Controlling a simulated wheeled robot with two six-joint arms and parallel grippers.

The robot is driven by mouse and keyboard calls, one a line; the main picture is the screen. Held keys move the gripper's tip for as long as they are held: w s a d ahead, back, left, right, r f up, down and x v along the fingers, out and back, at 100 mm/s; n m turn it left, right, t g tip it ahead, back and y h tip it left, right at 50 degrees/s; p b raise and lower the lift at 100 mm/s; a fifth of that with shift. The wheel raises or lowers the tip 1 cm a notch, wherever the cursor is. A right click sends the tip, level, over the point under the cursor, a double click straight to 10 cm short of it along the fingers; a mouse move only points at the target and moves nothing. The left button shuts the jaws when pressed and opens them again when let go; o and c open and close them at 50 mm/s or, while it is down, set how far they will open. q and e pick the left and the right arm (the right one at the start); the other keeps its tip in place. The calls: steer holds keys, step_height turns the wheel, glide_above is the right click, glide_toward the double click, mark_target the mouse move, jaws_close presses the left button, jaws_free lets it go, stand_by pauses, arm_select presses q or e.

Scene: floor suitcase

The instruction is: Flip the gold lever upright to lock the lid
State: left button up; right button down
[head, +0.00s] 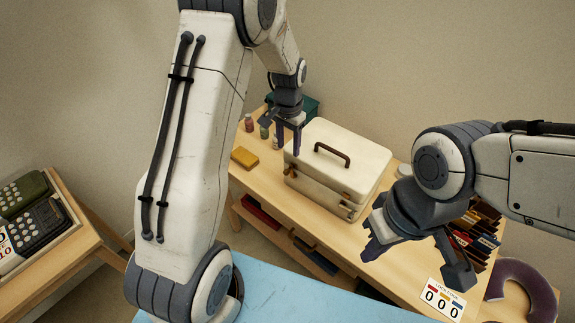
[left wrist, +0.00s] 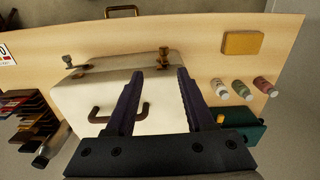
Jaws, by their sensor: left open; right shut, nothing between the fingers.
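The white case (head: 345,160) stands shut on the wooden table, with a brown handle on its lid. Its lid also shows in the left wrist view (left wrist: 85,95). A gold latch lever (left wrist: 163,58) is at the case's front edge, just beyond my left fingertips in that view; its exact angle is hard to tell. My left gripper (head: 288,145) is open and empty over the lid's left end, also in the left wrist view (left wrist: 158,75). My right gripper (head: 374,249) is shut and empty, right of the case's front.
A yellow block (head: 244,157) and small bottles (head: 249,123) stand left of the case, with a green box (left wrist: 240,125) behind. A file rack (head: 470,240), a number card (head: 441,298) and a purple curved cushion (head: 522,290) are at the right.

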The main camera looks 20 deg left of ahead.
arm_select(q)
steer(key=f+p, duration=0.1)
steer(key=f, duration=0.6)
steer(key=f+p, duration=0.1)
steer(key=f, duration=0.3)
steer(key=shift+w+a+p, duration=0.2)
steer(key=shift+a+p, duration=0.1)
steer(key=shift+a, duration=0.05)
jaws_close()
